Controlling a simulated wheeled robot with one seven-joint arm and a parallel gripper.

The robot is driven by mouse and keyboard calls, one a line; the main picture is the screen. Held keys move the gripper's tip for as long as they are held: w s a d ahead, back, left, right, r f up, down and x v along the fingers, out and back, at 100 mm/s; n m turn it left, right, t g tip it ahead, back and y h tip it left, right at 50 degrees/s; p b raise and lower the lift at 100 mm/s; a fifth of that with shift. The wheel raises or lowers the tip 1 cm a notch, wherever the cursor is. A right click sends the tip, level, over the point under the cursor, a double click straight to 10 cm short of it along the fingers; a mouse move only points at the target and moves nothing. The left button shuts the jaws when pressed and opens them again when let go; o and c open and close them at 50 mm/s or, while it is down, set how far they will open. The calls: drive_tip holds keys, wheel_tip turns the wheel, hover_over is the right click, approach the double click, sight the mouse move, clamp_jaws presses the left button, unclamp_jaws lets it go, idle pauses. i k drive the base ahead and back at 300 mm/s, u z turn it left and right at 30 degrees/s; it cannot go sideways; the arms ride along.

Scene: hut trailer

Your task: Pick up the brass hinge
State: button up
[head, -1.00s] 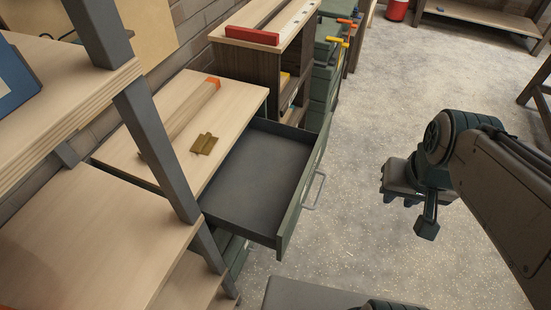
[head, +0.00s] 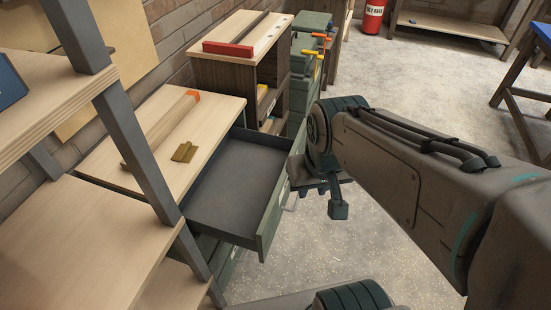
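The brass hinge (head: 184,152) lies flat on the light wooden top (head: 215,108) of a green drawer cabinet, near the top's edge by the open drawer. It is fully in view and nothing touches it. My gripper (head: 312,188) hangs to the right of the open drawer, well apart from the hinge. My own arm partly hides it, and its fingers are too small and dark to tell whether they are open.
The empty open drawer (head: 228,192) juts out between the hinge and my gripper. An orange-ended wooden piece (head: 162,128) lies beside the hinge. A shelf post (head: 135,135) stands at left.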

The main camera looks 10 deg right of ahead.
sight(185, 153)
drive_tip(key=k, duration=1.3)
drive_tip(key=z, duration=0.7)
drive_tip(key=i, duration=1)
drive_tip(key=u, duration=0.8)
drive_tip(key=i, duration=0.95)
drive_tip(key=u, duration=0.25)
